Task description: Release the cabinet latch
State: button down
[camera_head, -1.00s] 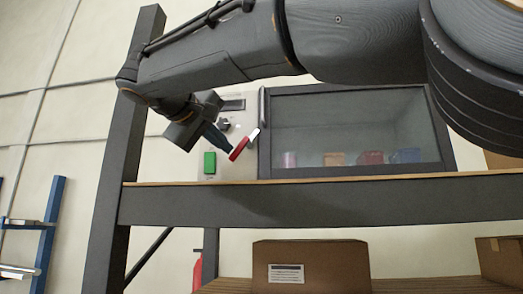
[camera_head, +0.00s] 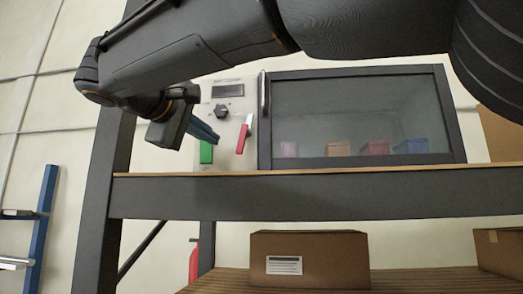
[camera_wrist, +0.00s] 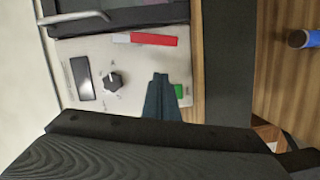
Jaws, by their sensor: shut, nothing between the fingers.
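The latch is a red lever with a pale tip (camera_head: 243,138) on the control panel (camera_head: 222,160), left of the cabinet door. It stands nearly upright, pale tip up. In the wrist view the lever (camera_wrist: 152,39) lies almost level across the sideways picture. The glass-fronted cabinet (camera_head: 455,120) looks closed; its vertical handle (camera_head: 263,95) is at the door's left edge. My gripper (camera_head: 216,139) is shut and empty, in front of the panel left of the lever, with a visible gap.
The panel also has a green button (camera_head: 206,152), a dark knob (camera_head: 221,111) and a display (camera_head: 228,90). Coloured bins sit behind the glass. A shelf beam (camera_head: 320,195) runs below the cabinet, a dark post (camera_head: 104,190) stands left, and a cardboard box (camera_head: 310,250) sits underneath.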

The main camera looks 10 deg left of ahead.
jog(key=s+a+b, duration=0.2)
jog(key=s+b, duration=0.1)
jog(key=s, duration=0.7)
jog(key=shift+r, duration=0.3)
